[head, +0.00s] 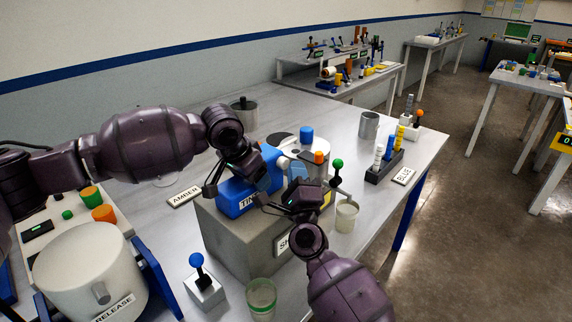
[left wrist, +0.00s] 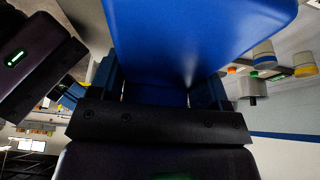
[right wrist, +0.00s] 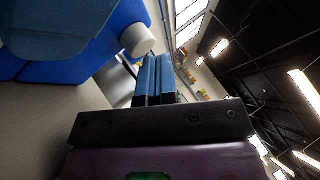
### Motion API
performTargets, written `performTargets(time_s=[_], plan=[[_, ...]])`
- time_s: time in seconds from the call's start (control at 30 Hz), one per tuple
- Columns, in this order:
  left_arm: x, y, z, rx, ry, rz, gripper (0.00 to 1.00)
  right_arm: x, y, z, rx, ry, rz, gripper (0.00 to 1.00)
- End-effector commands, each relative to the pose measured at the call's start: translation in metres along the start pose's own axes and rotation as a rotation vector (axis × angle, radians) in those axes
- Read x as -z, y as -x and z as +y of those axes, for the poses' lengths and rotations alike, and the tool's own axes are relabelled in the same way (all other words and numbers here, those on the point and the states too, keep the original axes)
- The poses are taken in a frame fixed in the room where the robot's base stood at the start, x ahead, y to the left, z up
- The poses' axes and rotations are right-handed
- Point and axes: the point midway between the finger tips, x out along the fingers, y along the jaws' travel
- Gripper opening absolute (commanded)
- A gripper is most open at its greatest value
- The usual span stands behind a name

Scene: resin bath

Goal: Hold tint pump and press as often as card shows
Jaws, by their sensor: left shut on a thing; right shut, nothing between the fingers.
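The blue tint pump (head: 234,197), its label partly hidden, sits on a grey block (head: 222,232). My left gripper (head: 240,178) is shut on the pump's blue body, which fills the upper middle of the left wrist view (left wrist: 190,40). My right gripper (head: 298,178) is shut and empty, close to the pump's right side. In the right wrist view its fingers (right wrist: 153,78) are together, beside the pump's lighter blue head (right wrist: 50,30) and white nozzle (right wrist: 137,40). An AMBER card (head: 184,197) lies left of the block. I cannot make out a press count on any card.
A clear cup (head: 261,298) and blue-knobbed lever (head: 198,275) stand in front. A pale cup (head: 346,216) is right of the block. A rack (head: 384,165) and BLUE card (head: 403,176) lie farther right. A white pot marked RELEASE (head: 85,270) is at lower left.

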Motion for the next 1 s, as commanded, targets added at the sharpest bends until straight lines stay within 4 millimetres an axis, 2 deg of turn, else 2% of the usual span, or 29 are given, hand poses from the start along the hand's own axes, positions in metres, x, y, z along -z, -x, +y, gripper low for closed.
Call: performTargets(time_s=[1.0], plan=[[0.0006, 0.0005, 0.0009, -0.001, -0.002, 0.002, 0.36, -0.0049, -0.0060, 0.0041, 0.000, 0.000, -0.001, 0.00]])
